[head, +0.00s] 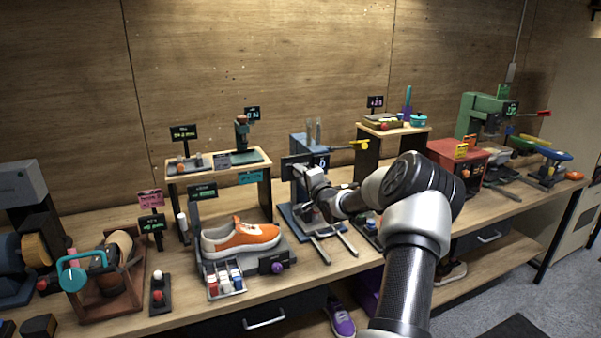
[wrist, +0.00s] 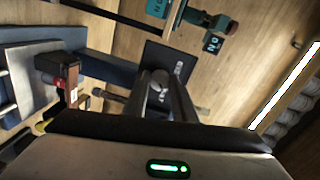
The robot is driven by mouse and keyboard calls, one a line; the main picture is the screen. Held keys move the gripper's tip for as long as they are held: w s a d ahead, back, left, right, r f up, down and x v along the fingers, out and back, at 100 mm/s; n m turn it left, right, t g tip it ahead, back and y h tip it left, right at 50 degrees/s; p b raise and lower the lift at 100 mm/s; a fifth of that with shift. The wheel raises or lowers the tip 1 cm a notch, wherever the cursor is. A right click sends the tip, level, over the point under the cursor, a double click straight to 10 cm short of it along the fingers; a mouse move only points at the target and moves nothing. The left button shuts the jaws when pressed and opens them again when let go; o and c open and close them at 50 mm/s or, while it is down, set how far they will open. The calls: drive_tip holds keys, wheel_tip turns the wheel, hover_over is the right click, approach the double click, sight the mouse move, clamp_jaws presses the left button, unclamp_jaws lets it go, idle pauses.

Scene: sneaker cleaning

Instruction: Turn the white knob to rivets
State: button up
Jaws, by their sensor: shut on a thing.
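The white knob (wrist: 160,77) shows in the wrist view as a small pale round piece on a black panel (wrist: 178,60) with small white lettering that I cannot read. My gripper (wrist: 161,92) has its two fingers on either side of the knob and is shut on it. In the head view my gripper (head: 308,178) reaches the front of the black panel (head: 290,168) on the blue machine (head: 303,142) at mid-bench. The knob is hidden there by my gripper. I cannot tell which mark the knob points to.
An orange sneaker (head: 240,237) sits on a stand left of my arm, with a bottle rack (head: 226,280) in front. Two metal prongs (head: 333,245) stick out below my gripper. A red box (head: 462,168) and a green press (head: 487,112) stand to the right.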

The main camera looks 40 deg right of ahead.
drive_tip(key=shift+m, duration=0.6)
drive_tip(key=o, duration=1)
drive_tip(key=shift+o, duration=0.2)
drive_tip(key=v, duration=1.7)
drive_tip(key=shift+s, duration=0.25)
